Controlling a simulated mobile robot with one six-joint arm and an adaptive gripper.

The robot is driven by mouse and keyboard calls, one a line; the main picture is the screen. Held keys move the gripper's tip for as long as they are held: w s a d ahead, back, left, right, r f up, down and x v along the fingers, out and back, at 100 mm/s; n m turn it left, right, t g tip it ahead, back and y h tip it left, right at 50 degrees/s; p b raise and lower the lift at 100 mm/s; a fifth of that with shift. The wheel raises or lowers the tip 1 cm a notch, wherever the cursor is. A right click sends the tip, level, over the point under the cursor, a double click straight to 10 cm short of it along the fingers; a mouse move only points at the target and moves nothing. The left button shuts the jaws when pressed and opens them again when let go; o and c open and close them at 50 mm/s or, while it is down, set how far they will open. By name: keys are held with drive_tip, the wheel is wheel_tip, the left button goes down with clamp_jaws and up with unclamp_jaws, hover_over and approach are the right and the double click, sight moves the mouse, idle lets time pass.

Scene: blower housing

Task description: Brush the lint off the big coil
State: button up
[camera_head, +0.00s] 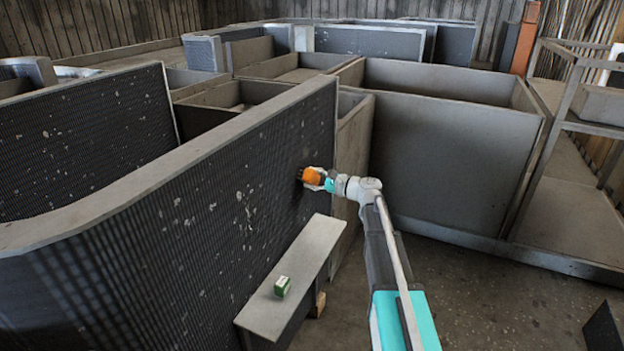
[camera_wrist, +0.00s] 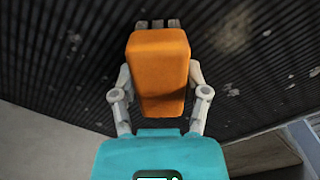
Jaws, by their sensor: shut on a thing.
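The big coil (camera_head: 215,205) is a long dark finned wall with a grey top rim, running from the lower left to the middle of the head view. Pale lint flecks (camera_head: 240,196) are scattered over its face, many left of my gripper. In the wrist view the fins (camera_wrist: 60,65) fill the background, with lint (camera_wrist: 240,22) at the upper right. My gripper (camera_head: 322,180) is shut on an orange brush (camera_wrist: 158,72), its fingers on both sides of the block. The brush's dark bristles (camera_wrist: 158,24) point at the coil face; I cannot tell whether they touch it.
A grey ledge (camera_head: 300,270) stands before the coil, with a small green and white box (camera_head: 282,286) on it. Another lint-flecked coil (camera_head: 80,140) is at the left. Grey bins (camera_head: 450,150) stand behind and right. A metal rack (camera_head: 575,125) is at far right. Floor (camera_head: 450,290) is open at lower right.

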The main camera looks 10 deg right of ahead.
sight(301, 183)
drive_tip(key=shift+w+a+f+b, duration=0.1)
drive_tip(key=shift+a+f+b, duration=0.05)
drive_tip(key=shift+f+b, duration=1.45)
drive_tip(key=shift+r, duration=0.1)
drive_tip(key=shift+r+p, duration=1.55)
drive_tip(key=shift+p, duration=0.1)
drive_tip(key=shift+r+p, duration=1.6)
drive_tip(key=shift+r, duration=0.05)
drive_tip(key=shift+f, duration=0.2)
drive_tip(key=shift+f+b, duration=1.5)
drive_tip(key=shift+b, duration=0.15)
